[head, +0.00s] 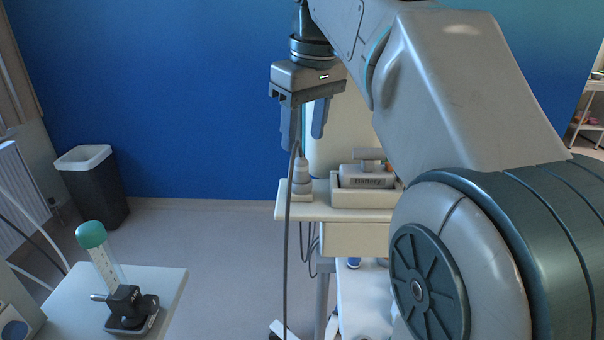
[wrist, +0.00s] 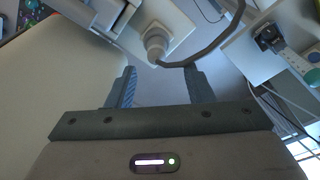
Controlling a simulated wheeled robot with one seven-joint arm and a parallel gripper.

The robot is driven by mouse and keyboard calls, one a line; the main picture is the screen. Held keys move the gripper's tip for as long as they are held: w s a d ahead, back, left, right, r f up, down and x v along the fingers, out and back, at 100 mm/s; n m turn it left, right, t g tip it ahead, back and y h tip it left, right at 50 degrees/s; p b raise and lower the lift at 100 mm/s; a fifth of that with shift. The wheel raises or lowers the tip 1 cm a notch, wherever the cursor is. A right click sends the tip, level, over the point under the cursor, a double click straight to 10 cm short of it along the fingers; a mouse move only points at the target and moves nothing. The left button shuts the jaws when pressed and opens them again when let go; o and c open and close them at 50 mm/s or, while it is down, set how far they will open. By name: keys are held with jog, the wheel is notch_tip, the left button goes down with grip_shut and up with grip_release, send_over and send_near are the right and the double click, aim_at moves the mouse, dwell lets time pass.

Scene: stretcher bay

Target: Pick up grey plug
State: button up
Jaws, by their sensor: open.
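The grey plug (head: 301,179) stands upright at the left edge of the cart top, in a pale base. A grey cable (head: 287,250) leaves its top and hangs down in front of the cart. My gripper (head: 304,142) points down above the plug, open and empty. In the wrist view, the plug (wrist: 155,42) shows just beyond the gap between the open fingers (wrist: 158,68), apart from them. Its cable (wrist: 215,44) curves off to the right, passing close to the right fingertip.
A grey battery (head: 367,176) sits in a tray right of the plug on the cart (head: 335,213). A green-capped tube in a black holder (head: 130,308) stands on a table at lower left. A bin (head: 90,187) stands by the blue wall. Floor between table and cart is clear.

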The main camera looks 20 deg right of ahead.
aim_at(301, 160)
jog(key=shift+w+f, duration=0.2)
jog(key=shift+f, duration=0.9)
jog(key=shift+w+f, duration=0.25)
jog(key=shift+f, duration=0.9)
jog(key=shift+w+f, duration=0.2)
jog(key=shift+f, duration=0.9)
jog(key=shift+c, duration=0.2)
grip_shut()
